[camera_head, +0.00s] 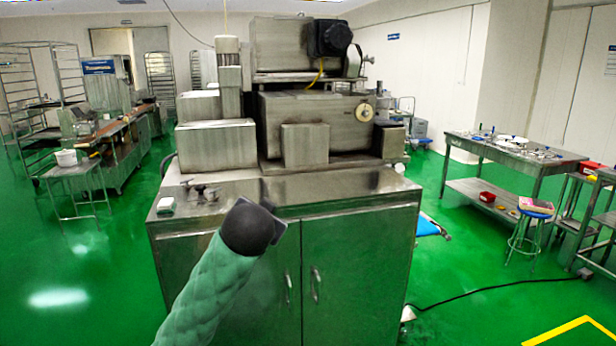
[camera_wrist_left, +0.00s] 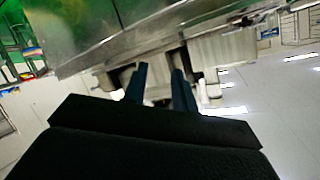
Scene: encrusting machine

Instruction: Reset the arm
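My left arm, in a padded green sleeve, comes up from the bottom in the head view and ends in a black wrist part in front of the steel cabinet (camera_head: 245,290). Its fingers are hidden there. In the left wrist view my left gripper (camera_wrist_left: 160,80) shows two dark fingers with a gap between them and nothing held. The encrusting machine (camera_head: 305,143) stands on the cabinet top, beyond the arm; part of it shows tilted behind the fingers in the wrist view. My right gripper is in neither view.
A steel table (camera_head: 560,165) with small items and a blue stool (camera_head: 535,206) stand at right. Racks and another machine stand at left. Green floor lies open on both sides.

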